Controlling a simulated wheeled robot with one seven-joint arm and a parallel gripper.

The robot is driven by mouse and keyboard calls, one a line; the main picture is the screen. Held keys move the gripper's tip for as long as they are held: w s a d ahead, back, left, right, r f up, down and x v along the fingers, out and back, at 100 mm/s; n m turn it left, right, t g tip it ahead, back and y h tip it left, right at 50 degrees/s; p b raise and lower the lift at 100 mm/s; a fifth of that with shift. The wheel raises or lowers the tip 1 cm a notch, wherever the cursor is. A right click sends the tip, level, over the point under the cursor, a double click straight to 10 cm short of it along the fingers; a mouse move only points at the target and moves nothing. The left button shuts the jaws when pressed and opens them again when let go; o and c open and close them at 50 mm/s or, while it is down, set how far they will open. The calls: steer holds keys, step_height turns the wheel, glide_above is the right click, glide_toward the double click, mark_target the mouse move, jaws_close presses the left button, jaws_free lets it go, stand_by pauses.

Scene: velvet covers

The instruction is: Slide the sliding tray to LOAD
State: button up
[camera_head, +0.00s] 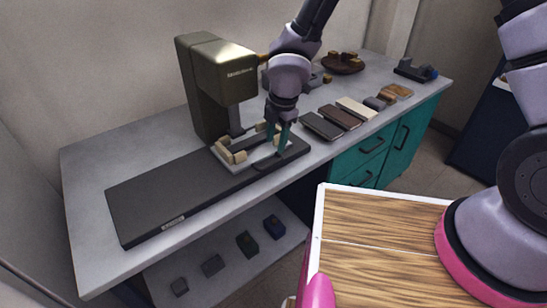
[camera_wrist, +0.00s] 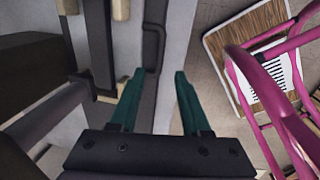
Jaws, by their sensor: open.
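The sliding tray (camera_head: 240,167) is a pale plate with beige blocks around its edge. It sits at the right end of a long dark base (camera_head: 150,203), beside and partly under a dark olive press-like machine (camera_head: 215,85). A black bar handle (camera_wrist: 153,48) is on the tray's front side. My gripper (camera_head: 281,143) is over the tray's front right part, pointing down. In the wrist view, my gripper (camera_wrist: 158,80) has its teal fingers apart, with the handle's near end close to the gap between the tips. I cannot tell whether they touch it.
A small, unreadable label (camera_head: 173,222) is on the base's front left. Several dark and pale slabs (camera_head: 340,117) lie to the right on the grey bench (camera_head: 95,165). Small dark blocks (camera_head: 247,243) stand on a lower shelf. The base's left part is clear.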

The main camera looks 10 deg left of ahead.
mark_target(272, 163)
steer(key=f, duration=0.5)
steer(key=w+a+f, duration=0.1)
steer(key=f, duration=0.2)
steer(key=shift+a+f, duration=0.1)
steer(key=shift+f, duration=0.1)
jaws_close()
stand_by(1.1)
